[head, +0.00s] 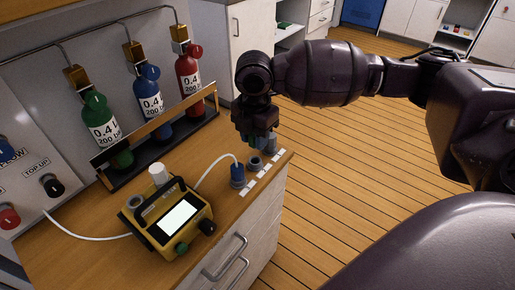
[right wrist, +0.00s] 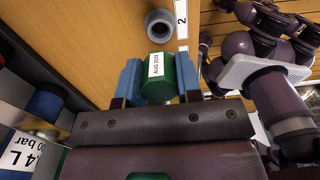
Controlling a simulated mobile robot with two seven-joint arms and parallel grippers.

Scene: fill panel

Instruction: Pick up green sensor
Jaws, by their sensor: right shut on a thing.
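The green sensor (right wrist: 158,78) is a green block with a white label reading "AUG 2026" or similar. It sits between the blue fingers of my right gripper (right wrist: 158,66), which is shut on it. In the head view my right gripper (head: 256,140) points down over the right end of the wooden counter, and only a little green shows between its fingers. I cannot tell whether the sensor's lower end is clear of the counter. A grey ring-shaped holder (right wrist: 160,25) by the label "2" stands just beyond the sensor. My left gripper is not in view.
A yellow meter (head: 173,222) with a screen stands on the counter (head: 105,205). Green (head: 101,118), blue (head: 149,92) and red (head: 188,72) bottles stand behind a rail. Open floor lies right.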

